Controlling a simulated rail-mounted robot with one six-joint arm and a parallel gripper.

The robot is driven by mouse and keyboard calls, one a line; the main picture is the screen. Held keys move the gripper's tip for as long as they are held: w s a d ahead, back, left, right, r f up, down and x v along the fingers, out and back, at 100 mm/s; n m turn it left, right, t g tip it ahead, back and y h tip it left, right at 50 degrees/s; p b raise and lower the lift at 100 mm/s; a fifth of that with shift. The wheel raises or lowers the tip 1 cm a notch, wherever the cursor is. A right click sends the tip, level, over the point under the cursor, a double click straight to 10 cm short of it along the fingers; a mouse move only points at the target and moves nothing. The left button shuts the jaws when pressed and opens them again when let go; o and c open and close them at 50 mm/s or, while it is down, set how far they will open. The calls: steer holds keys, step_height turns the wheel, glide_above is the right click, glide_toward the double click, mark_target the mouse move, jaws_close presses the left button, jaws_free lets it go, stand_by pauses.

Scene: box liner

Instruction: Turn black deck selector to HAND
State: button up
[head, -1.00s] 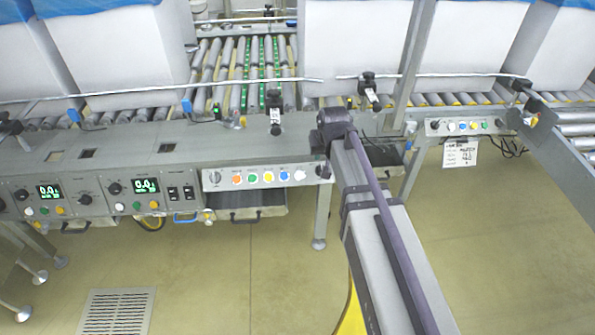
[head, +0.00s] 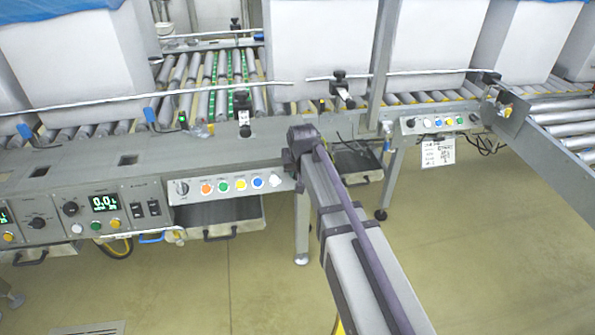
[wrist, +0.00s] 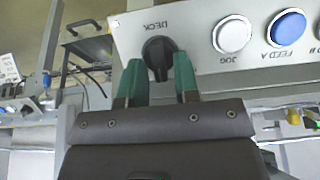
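The black deck selector (wrist: 157,50) is a round knob on a light grey panel (wrist: 200,22), under the label DECK, which reads upside down in the wrist view. My gripper (wrist: 158,64) has two green fingers, one on each side of the knob. The fingers are apart, with the knob between their tips; I cannot tell whether they touch it. The knob's pointer direction is unclear, and no HAND marking is readable. In the head view my arm covers the panel's right end, so the selector and fingers are hidden there.
Beside the selector are a white JOG button (wrist: 232,33) and a blue FEED A button (wrist: 285,27). In the head view the panel also has orange (head: 207,189), green and yellow buttons and a grey knob (head: 182,188). A drawer tray (head: 215,222) hangs below.

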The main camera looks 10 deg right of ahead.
jaws_close()
steer(key=shift+n, duration=0.3)
steer(key=n, duration=0.2)
steer(key=n+h, duration=0.1)
steer(key=shift+s+a+f+n+h+b, duration=0.1)
steer(key=shift+s+a+n+h+b, duration=0.05)
steer(key=shift+a+n+h+b, duration=0.2)
steer(key=shift+n+t+h+b, duration=0.35)
steer(key=shift+n+h, duration=0.2)
steer(key=shift+n, duration=1.3)
steer(key=shift+a, duration=0.1)
steer(key=shift+o, duration=1.2)
jaws_free()
steer(key=shift+f, duration=0.1)
